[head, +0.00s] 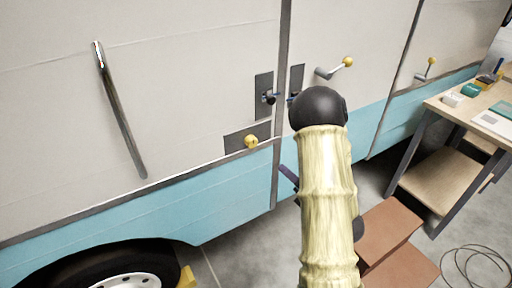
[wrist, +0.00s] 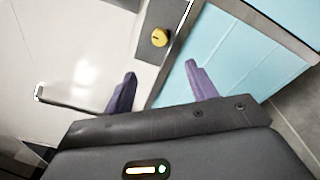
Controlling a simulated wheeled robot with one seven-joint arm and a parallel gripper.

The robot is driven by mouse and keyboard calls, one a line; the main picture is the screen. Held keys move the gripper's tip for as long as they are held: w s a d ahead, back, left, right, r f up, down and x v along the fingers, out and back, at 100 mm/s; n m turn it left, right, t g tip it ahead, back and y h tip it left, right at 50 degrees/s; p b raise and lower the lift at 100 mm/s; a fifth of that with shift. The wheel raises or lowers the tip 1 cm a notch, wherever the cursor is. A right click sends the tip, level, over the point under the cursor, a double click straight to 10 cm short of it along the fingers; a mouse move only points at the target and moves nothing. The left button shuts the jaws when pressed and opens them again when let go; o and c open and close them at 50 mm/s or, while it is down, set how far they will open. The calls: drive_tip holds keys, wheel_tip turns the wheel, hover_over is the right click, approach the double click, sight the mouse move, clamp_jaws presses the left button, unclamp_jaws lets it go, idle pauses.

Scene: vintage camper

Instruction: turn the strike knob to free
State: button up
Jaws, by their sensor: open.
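A round yellow knob (head: 251,141) sits on a grey plate (head: 233,145) low on the camper's white panel, left of the vertical seam; no label is readable. In the wrist view the yellow knob (wrist: 159,37) has a dark mark on its face and lies beyond the fingertips, roughly between them. My gripper (wrist: 160,71) is open and empty, its two purple fingers apart and not touching the knob. In the head view my arm hides most of the gripper; one purple finger (head: 288,175) shows below and right of the knob.
Above the knob is a dark plate with a black knob (head: 269,97). Right of the seam is a lever with a yellow ball (head: 347,62). A chrome grab handle (head: 120,110) is at left. A workbench (head: 448,105) and brown steps (head: 388,235) stand at right.

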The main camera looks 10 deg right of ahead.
drive_tip(key=p, duration=0.3)
approach(255, 143)
drive_tip(key=x, duration=0.9)
drive_tip(key=shift+a, duration=0.15)
drive_tip(key=shift+b, duration=0.3)
drive_tip(key=c, duration=1)
